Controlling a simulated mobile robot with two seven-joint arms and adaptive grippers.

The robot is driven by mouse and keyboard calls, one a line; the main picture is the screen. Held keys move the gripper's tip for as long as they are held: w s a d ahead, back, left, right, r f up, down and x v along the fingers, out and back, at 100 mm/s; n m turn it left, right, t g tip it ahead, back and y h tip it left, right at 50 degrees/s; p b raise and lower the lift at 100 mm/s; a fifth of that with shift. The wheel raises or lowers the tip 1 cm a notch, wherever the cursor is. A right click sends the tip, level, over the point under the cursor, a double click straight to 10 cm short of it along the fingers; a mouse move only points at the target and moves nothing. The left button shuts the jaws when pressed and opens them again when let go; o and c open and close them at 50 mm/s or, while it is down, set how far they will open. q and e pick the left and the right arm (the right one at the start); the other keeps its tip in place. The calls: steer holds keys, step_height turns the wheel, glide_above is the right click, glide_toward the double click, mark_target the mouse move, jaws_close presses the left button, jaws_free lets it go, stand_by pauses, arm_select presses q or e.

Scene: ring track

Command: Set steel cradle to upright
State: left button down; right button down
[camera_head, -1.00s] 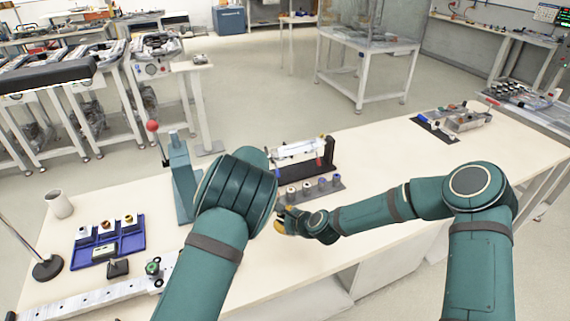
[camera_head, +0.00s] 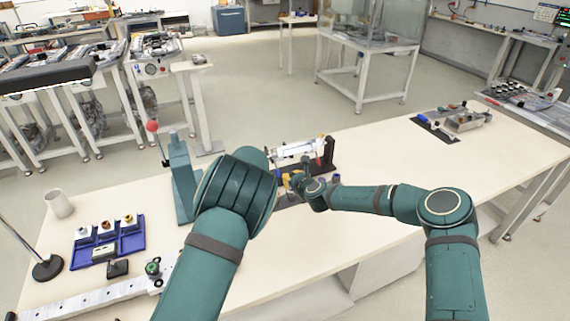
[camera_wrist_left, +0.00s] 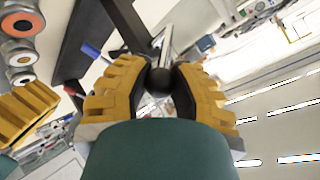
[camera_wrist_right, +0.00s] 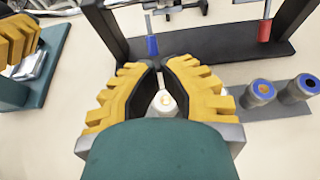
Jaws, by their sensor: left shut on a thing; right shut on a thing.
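The steel cradle (camera_head: 298,149) is a pale bar-like body held on a black stand (camera_head: 329,153) behind my right gripper. Its exact tilt is hard to tell. My left gripper is hidden behind its own arm in the head view. In the left wrist view my left gripper (camera_wrist_left: 158,75) is shut on a black ball knob (camera_wrist_left: 159,82) at the end of a steel rod (camera_wrist_left: 166,45). My right gripper (camera_head: 288,180) is in front of the stand. In the right wrist view it is shut on a white cylinder (camera_wrist_right: 164,103) with a tan centre.
A grey rack (camera_wrist_right: 275,114) with blue-rimmed cylinders lies beside my right gripper. Red (camera_wrist_right: 265,30) and blue (camera_wrist_right: 152,46) handles hang at the stand. A teal press (camera_head: 183,175), a blue tray (camera_head: 130,243) and a cup (camera_head: 59,204) stand left. The table's right is mostly clear.

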mark_target(279, 159)
arm_select(q)
steer(key=shift+d, duration=0.1)
arm_select(e)
steer(key=x, duration=0.3)
steer(key=shift+w+a+f, duration=0.15)
steer(key=shift+w, duration=0.15)
steer(key=shift+w+a+r, duration=0.2)
steer(key=shift+w+r, duration=0.45)
steer(key=shift+r, duration=0.15)
steer(key=shift+w+a+r, duration=0.15)
steer(key=shift+w+r, duration=0.45)
steer(key=shift+r, duration=0.2)
steer(key=shift+w+r, duration=0.3)
steer(key=shift+r, duration=0.3)
arm_select(q)
steer(key=c, duration=0.7)
jaws_free()
